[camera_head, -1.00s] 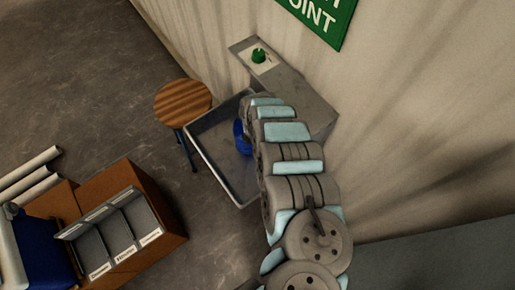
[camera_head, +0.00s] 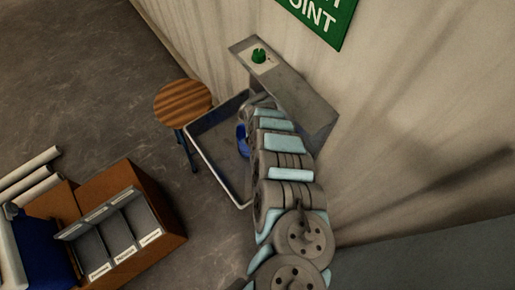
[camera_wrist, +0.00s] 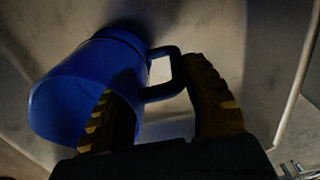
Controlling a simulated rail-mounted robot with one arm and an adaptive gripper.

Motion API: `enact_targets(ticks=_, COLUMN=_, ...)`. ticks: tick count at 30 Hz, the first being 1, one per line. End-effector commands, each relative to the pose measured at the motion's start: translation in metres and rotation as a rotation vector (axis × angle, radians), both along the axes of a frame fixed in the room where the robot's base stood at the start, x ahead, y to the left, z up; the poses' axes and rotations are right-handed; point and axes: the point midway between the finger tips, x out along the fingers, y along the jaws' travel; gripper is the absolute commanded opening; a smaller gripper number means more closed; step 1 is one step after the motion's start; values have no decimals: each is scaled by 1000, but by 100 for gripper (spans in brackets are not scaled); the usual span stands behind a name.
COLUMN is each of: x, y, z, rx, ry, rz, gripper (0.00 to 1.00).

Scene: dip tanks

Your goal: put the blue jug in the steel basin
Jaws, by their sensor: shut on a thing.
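The blue jug (camera_head: 242,139) shows as a small patch beside my arm, within the outline of the steel basin (camera_head: 213,166) in the head view. In the wrist view the jug (camera_wrist: 75,92) lies tilted in the picture, its open mouth toward the lower left and its handle toward my gripper (camera_wrist: 152,76). My gripper is shut on the jug, with its ridged fingers on either side at the handle. A grey surface lies behind the jug. I cannot tell whether the jug touches the basin floor. My arm hides part of the jug and basin.
A round wooden stool (camera_head: 183,102) stands just left of the basin. A grey ledge with a green knob (camera_head: 259,56) runs along the wall behind it. A brown box with labelled grey bins (camera_head: 124,240) stands at the lower left. Open floor lies between.

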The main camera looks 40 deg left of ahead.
Motion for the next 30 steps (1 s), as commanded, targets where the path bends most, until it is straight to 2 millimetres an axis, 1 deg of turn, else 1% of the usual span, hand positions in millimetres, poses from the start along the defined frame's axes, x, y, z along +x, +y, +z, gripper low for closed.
enact_targets(ticks=1, x=0, y=0, z=-2, rx=1, ry=0, rz=0, gripper=5)
enact_targets(ticks=2, x=0, y=0, z=-1, rx=1, ry=0, rz=-1, gripper=55)
enact_targets(ticks=3, x=0, y=0, z=-1, rx=1, ry=0, rz=-1, gripper=66)
enact_targets(ticks=4, x=0, y=0, z=-1, rx=1, ry=0, rz=-1, gripper=69)
enact_targets(ticks=12, x=0, y=0, z=0, rx=1, ry=0, rz=-1, gripper=69)
enact_targets(ticks=17, x=1, y=0, z=4, rx=1, ry=0, rz=-2, gripper=69)
enact_targets(ticks=26, x=2, y=-1, z=28, rx=-2, ry=-3, rz=0, gripper=69)
enact_targets(ticks=30, x=1, y=0, z=45, rx=1, ry=-1, rz=0, gripper=69)
